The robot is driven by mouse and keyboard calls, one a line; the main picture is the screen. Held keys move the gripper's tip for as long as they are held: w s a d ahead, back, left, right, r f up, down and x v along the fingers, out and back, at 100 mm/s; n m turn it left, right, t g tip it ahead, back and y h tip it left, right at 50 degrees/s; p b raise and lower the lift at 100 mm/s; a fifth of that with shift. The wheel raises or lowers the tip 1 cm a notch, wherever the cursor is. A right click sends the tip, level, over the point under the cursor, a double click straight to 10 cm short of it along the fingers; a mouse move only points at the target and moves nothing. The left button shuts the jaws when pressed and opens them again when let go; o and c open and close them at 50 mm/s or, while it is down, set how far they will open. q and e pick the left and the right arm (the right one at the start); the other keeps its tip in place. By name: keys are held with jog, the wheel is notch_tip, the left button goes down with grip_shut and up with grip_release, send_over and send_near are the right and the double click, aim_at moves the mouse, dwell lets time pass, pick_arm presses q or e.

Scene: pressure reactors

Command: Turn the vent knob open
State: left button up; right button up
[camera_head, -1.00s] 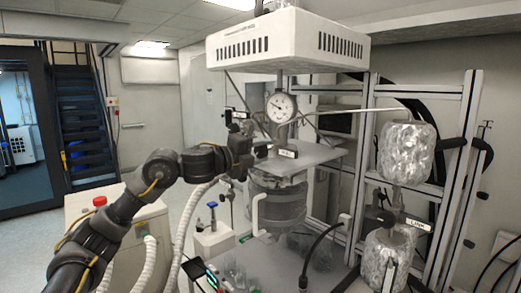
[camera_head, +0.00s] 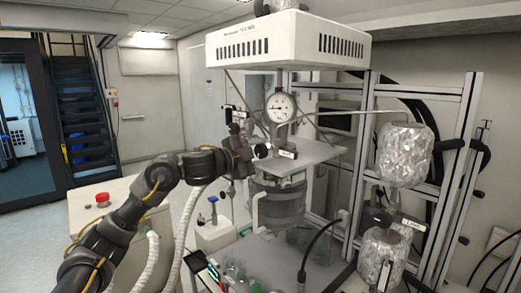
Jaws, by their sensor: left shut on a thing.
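My left arm comes in from the left, and its gripper (camera_head: 254,151) is at the left edge of the reactor's top plate (camera_head: 310,150), beside the pressure gauge (camera_head: 281,107). The gripper is shut on a small part there, which looks like the vent knob; the fingers mostly hide it, so how far it is turned cannot be told. The reactor vessel (camera_head: 279,205) hangs below the plate. My right gripper is not in view.
A white slotted box (camera_head: 288,40) hangs above the reactor. Foil-wrapped vessels (camera_head: 404,154) and a metal frame (camera_head: 458,170) stand at the right. A cabinet with a red button (camera_head: 102,198) stands at the left. Glassware sits on the lower bench.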

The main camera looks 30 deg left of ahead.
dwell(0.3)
pick_arm(q)
jog(key=o, duration=1)
jog(key=shift+c, duration=0.2)
jog(key=b+v, duration=0.5)
jog(key=v, duration=0.5)
jog(key=shift+s+a, duration=0.15)
jog(key=shift+s, duration=0.2)
